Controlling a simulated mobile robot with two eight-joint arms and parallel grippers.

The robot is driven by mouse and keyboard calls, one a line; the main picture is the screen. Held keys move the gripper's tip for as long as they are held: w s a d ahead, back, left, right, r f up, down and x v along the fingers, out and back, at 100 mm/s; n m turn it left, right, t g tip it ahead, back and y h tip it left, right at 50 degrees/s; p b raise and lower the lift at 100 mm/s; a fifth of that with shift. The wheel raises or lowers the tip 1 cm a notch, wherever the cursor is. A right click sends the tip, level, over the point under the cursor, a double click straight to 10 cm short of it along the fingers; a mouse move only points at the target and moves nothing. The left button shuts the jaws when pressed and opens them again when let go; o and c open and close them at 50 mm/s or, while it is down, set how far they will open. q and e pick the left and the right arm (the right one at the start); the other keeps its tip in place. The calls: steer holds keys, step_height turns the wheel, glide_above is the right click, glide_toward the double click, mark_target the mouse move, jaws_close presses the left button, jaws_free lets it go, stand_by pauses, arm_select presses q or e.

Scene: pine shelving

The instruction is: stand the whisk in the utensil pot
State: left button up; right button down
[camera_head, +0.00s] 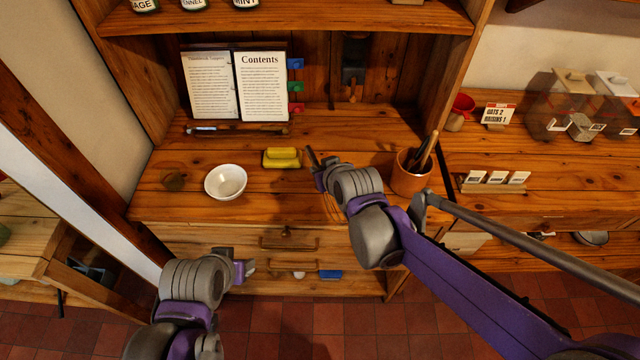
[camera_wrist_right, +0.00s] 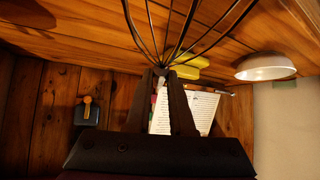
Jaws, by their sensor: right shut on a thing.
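The terracotta utensil pot (camera_head: 408,182) stands on the right part of the wooden counter, with several dark and wooden-handled utensils leaning in it. My right gripper (camera_head: 318,166) is over the counter, left of the pot and apart from it. It is shut on the whisk, whose wire loops (camera_wrist_right: 178,30) fan out from between the fingertips (camera_wrist_right: 163,74) in the right wrist view. In the head view the whisk is mostly hidden by the gripper. My left gripper (camera_head: 246,268) is low in front of the counter, and its finger opening is unclear.
A white bowl (camera_head: 226,182) and a yellow block-like thing (camera_head: 282,158) lie left of my right gripper. An open book (camera_head: 235,86) stands behind. A red cup (camera_head: 460,112) and small white cards (camera_head: 495,178) are to the right.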

steer(key=shift+f, duration=2.75)
steer(key=shift+b, duration=0.3)
steer(key=shift+f, duration=0.35)
steer(key=c, duration=0.8)
jaws_free()
steer(key=shift+r, duration=0.1)
